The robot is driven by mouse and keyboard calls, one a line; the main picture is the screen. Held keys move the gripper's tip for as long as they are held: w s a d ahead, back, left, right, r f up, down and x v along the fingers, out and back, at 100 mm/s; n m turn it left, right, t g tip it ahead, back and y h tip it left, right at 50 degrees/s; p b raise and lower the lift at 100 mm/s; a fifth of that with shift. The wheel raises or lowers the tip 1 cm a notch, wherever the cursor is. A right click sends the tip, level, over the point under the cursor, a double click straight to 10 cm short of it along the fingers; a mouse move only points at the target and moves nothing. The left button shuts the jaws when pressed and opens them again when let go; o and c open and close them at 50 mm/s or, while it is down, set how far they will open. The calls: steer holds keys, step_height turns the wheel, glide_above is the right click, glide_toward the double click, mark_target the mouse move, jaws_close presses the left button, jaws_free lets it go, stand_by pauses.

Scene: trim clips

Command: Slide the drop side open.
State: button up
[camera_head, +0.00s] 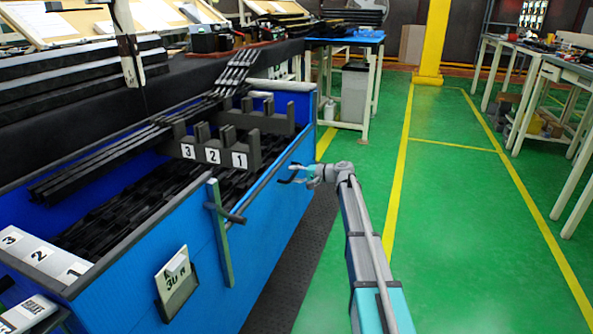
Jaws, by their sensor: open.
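The drop side (264,222) is a blue panel on the front of a long blue crate, near its right end. A green upright bar (220,233) stands at its left edge, with a dark handle (226,214) sticking out from it. A dark rail runs along the panel's top. My gripper (287,174) is open at the end of my arm, near the top rail at the right. It points left and is apart from the handle. I cannot tell whether it touches the rail.
Black trim strips (130,190) fill the crate, with a dark numbered rack (235,157) above them. A tag holder (175,281) hangs on the front left panel. Green floor (460,220) is free at the right, with work tables (548,66) beyond.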

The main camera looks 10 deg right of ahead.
steer(key=shift+r, duration=0.2)
step_height(320, 180, up, 16)
steer(key=p, duration=1.6)
steer(key=p+v, duration=0.3)
steer(key=v, duration=1)
steer(key=s+a+r+n+g+h+p, duration=0.1)
steer(key=s+a+r+g+h+p, duration=0.1)
steer(key=s+a+p, duration=0.3)
steer(key=s+a+r+n+g+h+p, duration=0.2)
steer(key=s+a+g+h+p, duration=0.1)
steer(key=s+a+p, duration=0.3)
steer(key=s+p, duration=0.2)
steer(key=s, duration=0.2)
steer(key=shift+s+p, duration=0.3)
steer(key=shift+p, duration=0.1)
steer(key=shift+s, duration=0.1)
steer(key=s+f+n+g+h, duration=0.1)
steer(key=s+h, duration=0.3)
steer(key=s, duration=0.5)
steer(key=s+a+f+n+g+h, duration=0.1)
steer(key=s+f+h, duration=0.3)
steer(key=s, duration=0.6)
steer(key=shift+s+n+g+h, duration=0.3)
steer(key=shift+n+g, duration=0.1)
steer(key=shift+n, duration=0.1)
